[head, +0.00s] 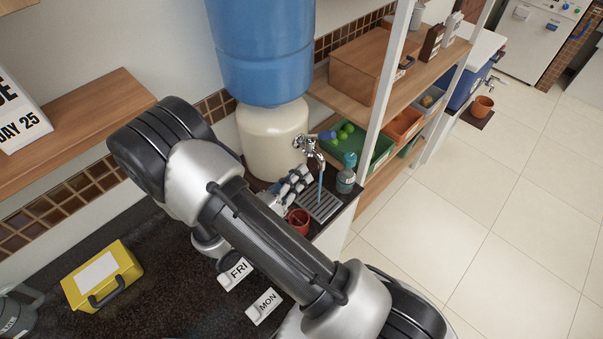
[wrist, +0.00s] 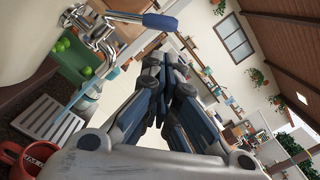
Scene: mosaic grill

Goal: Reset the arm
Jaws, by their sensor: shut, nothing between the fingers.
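My arm stretches across the middle of the head view, over the dark counter (head: 175,285). My gripper (head: 300,178) shows in the head view beyond the arm, close to the tap and the drip tray. In the wrist view my gripper (wrist: 168,62) has its fingers together, with nothing held between them. Part of my gripper is hidden behind the arm in the head view.
A metal tap (head: 308,146) on the water dispenser (head: 268,135), a red mug (head: 299,220), a drip tray (head: 325,206) and a bottle (head: 346,180) stand close around my gripper. A yellow box (head: 102,276) sits at left. Floor (head: 480,215) at right is clear.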

